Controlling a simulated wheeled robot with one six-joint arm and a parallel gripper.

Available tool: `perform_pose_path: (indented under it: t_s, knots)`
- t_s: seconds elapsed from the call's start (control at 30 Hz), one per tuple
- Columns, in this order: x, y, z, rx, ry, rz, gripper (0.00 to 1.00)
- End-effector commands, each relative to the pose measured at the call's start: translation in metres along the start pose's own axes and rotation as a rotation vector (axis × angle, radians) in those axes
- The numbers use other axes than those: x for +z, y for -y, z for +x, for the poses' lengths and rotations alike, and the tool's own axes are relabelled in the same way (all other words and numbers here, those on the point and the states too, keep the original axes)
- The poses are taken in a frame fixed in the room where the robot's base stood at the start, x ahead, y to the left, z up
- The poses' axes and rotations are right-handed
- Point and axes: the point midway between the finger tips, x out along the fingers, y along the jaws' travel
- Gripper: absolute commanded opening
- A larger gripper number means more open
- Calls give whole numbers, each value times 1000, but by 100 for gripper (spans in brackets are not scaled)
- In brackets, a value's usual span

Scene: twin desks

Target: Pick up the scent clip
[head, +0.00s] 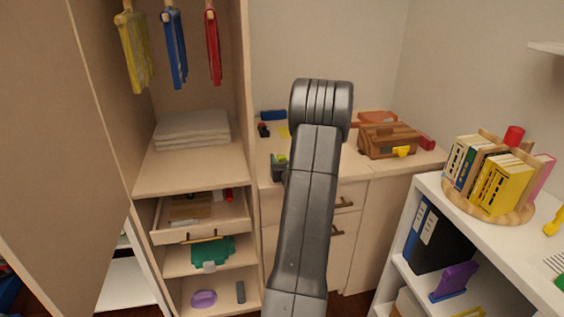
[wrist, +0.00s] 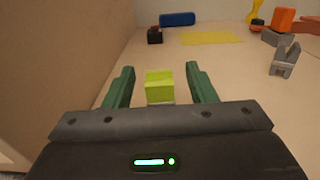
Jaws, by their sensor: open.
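A small lime-green block with a pale lower edge (wrist: 159,86), which looks like the scent clip, sits on the desk top in the wrist view. My gripper (wrist: 159,72) is open, with one green finger on each side of it and a gap on both sides. The block's lower part is hidden behind the gripper body. In the head view the lime block (head: 282,158) shows just beyond my gripper (head: 279,166), left of my forearm. A grey clip-like piece (wrist: 285,58) lies farther right on the desk.
The cabinet side wall (wrist: 60,60) rises close on the left. Behind are a small black-red item (wrist: 155,36), a blue block (wrist: 178,19) and a yellow sheet (wrist: 210,38). A brown toolbox (head: 388,140) stands right. An open drawer (head: 203,230) juts out left.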

Motion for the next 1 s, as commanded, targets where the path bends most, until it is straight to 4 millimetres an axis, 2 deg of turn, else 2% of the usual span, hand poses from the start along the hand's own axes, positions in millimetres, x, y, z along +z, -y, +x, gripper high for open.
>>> perform_pose_path:
  t_s: [0.1, 0.2, 0.47, 0.73, 1.0]
  knots:
    - [0, -2, 18, 2, 0, 0, 51]
    - [-1, -1, 26, 1, 0, 0, 51]
    - [-1, -1, 29, 0, -1, 0, 51]
    - [-1, -1, 29, 0, 0, 0, 4]
    - [1, -1, 29, 0, 0, -1, 4]
